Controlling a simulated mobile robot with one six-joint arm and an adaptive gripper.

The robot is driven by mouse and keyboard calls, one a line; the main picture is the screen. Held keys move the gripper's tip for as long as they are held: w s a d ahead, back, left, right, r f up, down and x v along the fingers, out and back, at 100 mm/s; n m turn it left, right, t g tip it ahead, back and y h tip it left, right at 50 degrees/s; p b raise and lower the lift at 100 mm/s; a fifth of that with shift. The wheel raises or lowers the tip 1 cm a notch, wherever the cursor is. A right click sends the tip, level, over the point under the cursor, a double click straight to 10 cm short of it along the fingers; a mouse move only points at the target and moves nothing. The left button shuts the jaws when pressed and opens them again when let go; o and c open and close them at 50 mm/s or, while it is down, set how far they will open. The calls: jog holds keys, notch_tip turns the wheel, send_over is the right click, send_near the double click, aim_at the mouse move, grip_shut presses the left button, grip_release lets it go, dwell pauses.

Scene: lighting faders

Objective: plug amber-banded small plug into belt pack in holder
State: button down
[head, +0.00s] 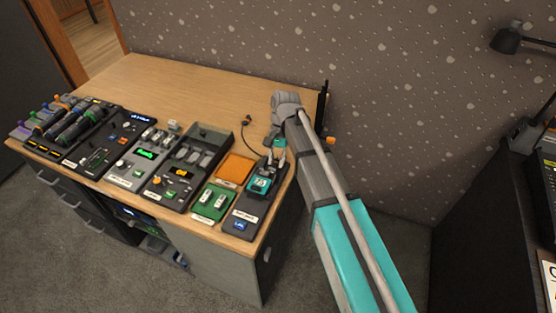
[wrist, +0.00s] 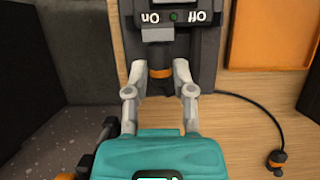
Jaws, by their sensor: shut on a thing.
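The belt pack (head: 262,184) is teal and sits in a dark holder (head: 243,211) at the desk's right end. In the wrist view its dark end (wrist: 175,17) carries upside-down On and Off labels and a green light. My gripper (wrist: 159,76) is shut on a small dark plug with an amber band (wrist: 160,72). The plug points at that end, in line with a grey block there; I cannot tell how deep it sits. In the head view my gripper (head: 277,158) is just behind the belt pack, and the plug is not clear.
A thin black cable (wrist: 250,103) runs right to a dark end with an orange band (wrist: 276,158), lying on the desk. An orange tray (head: 236,168) and green panel (head: 214,202) are left of the holder. The desk's back (head: 170,85) is clear.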

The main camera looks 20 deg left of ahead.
jog(key=shift+s, duration=0.25)
dwell(0.8)
jog(key=shift+c, duration=1.9)
grip_release()
jog(key=shift+w+r, duration=0.1)
